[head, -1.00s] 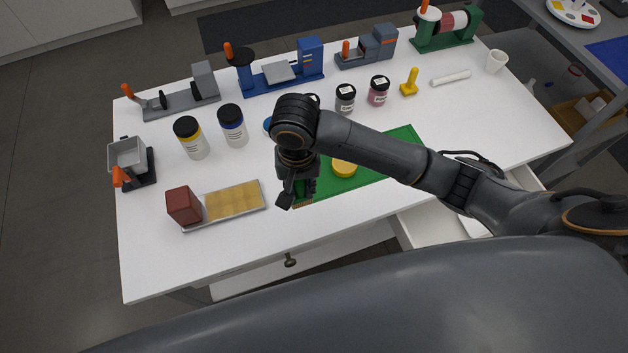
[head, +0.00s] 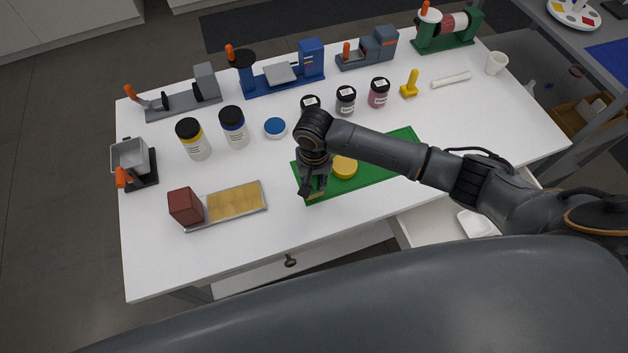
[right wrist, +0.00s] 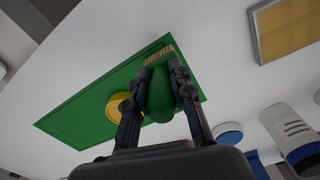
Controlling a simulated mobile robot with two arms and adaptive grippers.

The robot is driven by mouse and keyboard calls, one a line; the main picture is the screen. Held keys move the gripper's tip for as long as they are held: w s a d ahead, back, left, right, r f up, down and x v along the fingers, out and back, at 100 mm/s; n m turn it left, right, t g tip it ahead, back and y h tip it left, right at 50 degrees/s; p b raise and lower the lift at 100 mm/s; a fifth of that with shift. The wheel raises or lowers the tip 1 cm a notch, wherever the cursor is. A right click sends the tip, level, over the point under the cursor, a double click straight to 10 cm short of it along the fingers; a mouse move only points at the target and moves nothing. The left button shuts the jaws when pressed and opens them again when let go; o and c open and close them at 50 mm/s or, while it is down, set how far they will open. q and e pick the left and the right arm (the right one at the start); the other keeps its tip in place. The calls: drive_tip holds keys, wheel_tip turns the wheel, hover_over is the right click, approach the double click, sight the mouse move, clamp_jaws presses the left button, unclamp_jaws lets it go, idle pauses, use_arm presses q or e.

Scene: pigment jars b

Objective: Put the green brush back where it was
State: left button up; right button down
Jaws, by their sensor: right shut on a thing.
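My right gripper (head: 312,186) is shut on the green brush (right wrist: 160,95), with its fingers on both sides of the green handle in the right wrist view. The brush's tan bristles (head: 316,195) point away from the gripper, at the front left end of the green mat (head: 388,170). I cannot tell whether the bristles touch the mat. In the head view the gripper hides most of the handle. My left gripper is not in view.
A yellow round lid (head: 344,167) lies on the mat close to the gripper. A blue lid (head: 275,127), jars (head: 233,128) and a tray (head: 237,203) with a red block (head: 185,206) stand to the left. An open drawer (head: 425,228) is at the front right.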

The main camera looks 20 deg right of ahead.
drive_tip(key=shift+f, duration=0.1)
drive_tip(key=c, duration=1.2)
unclamp_jaws()
drive_tip(key=shift+o, duration=0.2)
wheel_tip(320, 180, up, 12)
drive_tip(key=shift+r+b, duration=0.15)
drive_tip(key=shift+b, duration=0.2)
